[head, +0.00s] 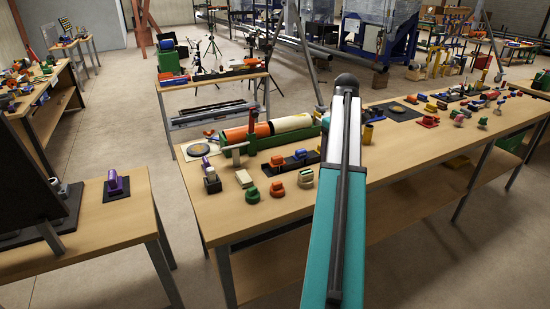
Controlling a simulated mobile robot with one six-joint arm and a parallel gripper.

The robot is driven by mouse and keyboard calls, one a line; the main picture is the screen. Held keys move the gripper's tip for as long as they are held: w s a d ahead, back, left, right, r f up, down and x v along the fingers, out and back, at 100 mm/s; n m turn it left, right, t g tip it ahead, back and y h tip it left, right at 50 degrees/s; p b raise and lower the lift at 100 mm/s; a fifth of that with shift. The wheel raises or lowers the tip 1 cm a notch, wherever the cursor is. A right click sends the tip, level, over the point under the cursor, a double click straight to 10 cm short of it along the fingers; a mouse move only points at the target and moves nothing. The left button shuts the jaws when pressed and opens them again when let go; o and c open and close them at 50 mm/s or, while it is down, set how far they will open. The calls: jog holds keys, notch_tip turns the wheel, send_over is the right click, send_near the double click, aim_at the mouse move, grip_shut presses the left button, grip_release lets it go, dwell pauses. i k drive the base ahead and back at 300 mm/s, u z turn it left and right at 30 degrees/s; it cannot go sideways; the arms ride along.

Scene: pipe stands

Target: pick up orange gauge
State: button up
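A small rounded orange piece (277,189) stands near the front edge of the long wooden table (225,222); it may be the orange gauge, but it is too small to be sure. A similar green piece (252,195) is on its left and a pale one with green (305,178) on its right. Another orange piece (277,161) sits on a black holder behind it. My teal and white arm rises through the middle and covers part of the table to the right of these pieces. My gripper cannot be made out.
A large pipe in orange, green and cream (292,123) lies on the table behind the small pieces. A side table (110,222) with a purple piece (116,186) stands at the left. Grey floor between the tables is clear.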

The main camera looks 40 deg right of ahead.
aim_at(277, 160)
jog(key=i, duration=1)
jog(key=u, duration=0.05)
